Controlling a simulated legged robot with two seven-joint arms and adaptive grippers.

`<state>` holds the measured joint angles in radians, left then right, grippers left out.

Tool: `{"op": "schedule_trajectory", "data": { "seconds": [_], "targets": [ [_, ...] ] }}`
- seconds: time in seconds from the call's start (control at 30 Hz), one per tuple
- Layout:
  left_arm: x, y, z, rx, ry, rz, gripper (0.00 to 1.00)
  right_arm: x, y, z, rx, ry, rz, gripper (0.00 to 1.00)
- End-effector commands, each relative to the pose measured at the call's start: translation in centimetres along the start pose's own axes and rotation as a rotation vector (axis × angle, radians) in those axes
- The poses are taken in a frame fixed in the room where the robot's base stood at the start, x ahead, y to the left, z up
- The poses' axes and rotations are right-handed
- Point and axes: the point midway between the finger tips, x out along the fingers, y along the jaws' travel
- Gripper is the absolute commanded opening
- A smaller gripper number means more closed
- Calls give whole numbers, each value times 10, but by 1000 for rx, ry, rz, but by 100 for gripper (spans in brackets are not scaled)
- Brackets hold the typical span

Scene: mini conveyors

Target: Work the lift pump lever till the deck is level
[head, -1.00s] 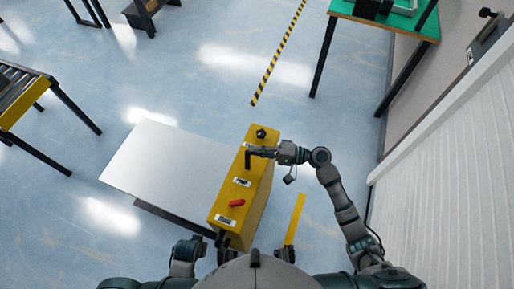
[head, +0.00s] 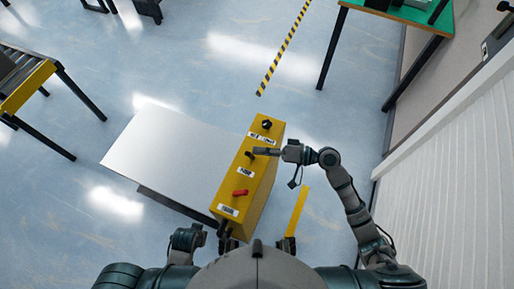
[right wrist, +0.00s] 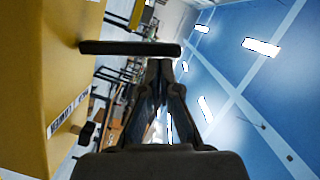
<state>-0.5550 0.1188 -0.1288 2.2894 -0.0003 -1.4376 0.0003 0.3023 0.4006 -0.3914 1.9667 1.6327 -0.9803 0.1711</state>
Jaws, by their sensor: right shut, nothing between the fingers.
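The yellow lift pump box (head: 258,182) stands beside the pale deck plate (head: 160,150); I cannot tell from above whether the deck is level. A black lever (head: 250,155) sticks out of the top of the box, partly hidden by my right gripper (head: 262,151). In the right wrist view, the lever's dark bar (right wrist: 110,47) lies across the tips of my right gripper (right wrist: 160,66). The gripper is shut with nothing between its fingers; I cannot tell whether it touches the bar.
A black knob (head: 267,124) and a red handle (head: 241,192) are also on the box. A yellow floor strip (head: 297,212) lies right of it. A green-topped table (head: 400,14) stands at upper right, a roller conveyor (head: 25,80) at left. A white ribbed wall (head: 450,180) bounds the right.

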Motion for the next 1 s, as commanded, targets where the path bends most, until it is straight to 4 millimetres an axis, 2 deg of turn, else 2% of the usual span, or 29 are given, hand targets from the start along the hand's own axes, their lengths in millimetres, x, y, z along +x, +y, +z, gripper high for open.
{"op": "schedule_trajectory", "data": {
  "seconds": [0.3, 0.5, 0.67, 1.0],
  "targets": [
    [0, 0, -1, -2, 1, 1, 0, -67, 2, 0, 0, 1, 5, 0],
    [0, 0, -1, -2, 1, 1, 0, -97, 2, 0, -1, 1, 4, 0],
    [0, 0, -1, -2, 1, 1, 0, -106, 2, 0, -1, 1, 2, 0],
    [0, 0, -1, -2, 1, 1, 0, -106, 2, -1, -2, 1, 2, 0]
  ]
}}
